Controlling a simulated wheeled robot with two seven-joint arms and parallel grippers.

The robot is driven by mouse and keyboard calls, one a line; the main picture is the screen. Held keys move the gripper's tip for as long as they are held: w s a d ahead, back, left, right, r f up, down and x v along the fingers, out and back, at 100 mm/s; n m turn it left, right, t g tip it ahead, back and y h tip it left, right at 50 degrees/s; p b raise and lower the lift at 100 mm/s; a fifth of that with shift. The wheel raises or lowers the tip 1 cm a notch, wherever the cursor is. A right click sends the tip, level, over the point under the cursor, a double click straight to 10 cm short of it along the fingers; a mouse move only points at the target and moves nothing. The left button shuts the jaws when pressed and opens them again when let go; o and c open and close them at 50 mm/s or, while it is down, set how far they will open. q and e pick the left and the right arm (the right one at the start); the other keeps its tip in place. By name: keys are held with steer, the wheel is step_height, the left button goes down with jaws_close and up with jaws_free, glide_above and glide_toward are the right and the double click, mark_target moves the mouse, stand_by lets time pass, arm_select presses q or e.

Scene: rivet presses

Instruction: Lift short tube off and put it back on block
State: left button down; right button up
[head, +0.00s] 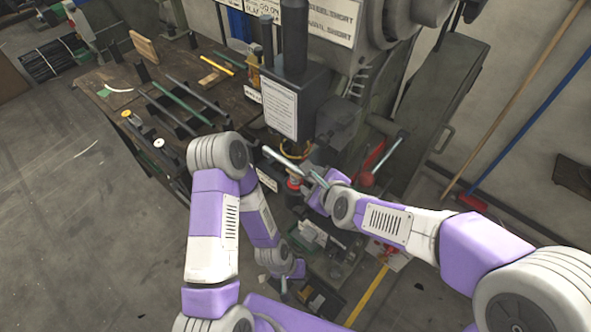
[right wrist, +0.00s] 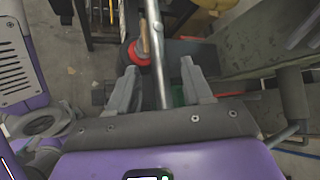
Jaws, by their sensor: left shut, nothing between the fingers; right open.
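A pale metal tube (head: 281,159) lies slanted in front of the press, just left of my right gripper (head: 316,187) in the head view. In the right wrist view the tube (right wrist: 157,50) runs down the picture between the two fingers of my right gripper (right wrist: 162,86), which is open with gaps on both sides. A red collar (right wrist: 138,53) shows beside and below the tube; I cannot tell which part is the block or whether the tube rests on it. My left gripper (head: 284,293) is shut and empty, low in the head view, away from the tube.
The dark press (head: 295,85) with its white label stands behind the tube. A wooden bench (head: 130,80) with several rods is at left. Open floor (head: 80,220) lies at the left.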

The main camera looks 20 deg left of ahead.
steer(key=shift+w+a+f, duration=0.3)
steer(key=shift+f, duration=0.05)
jaws_close()
steer(key=shift+r, duration=0.1)
stand_by(0.3)
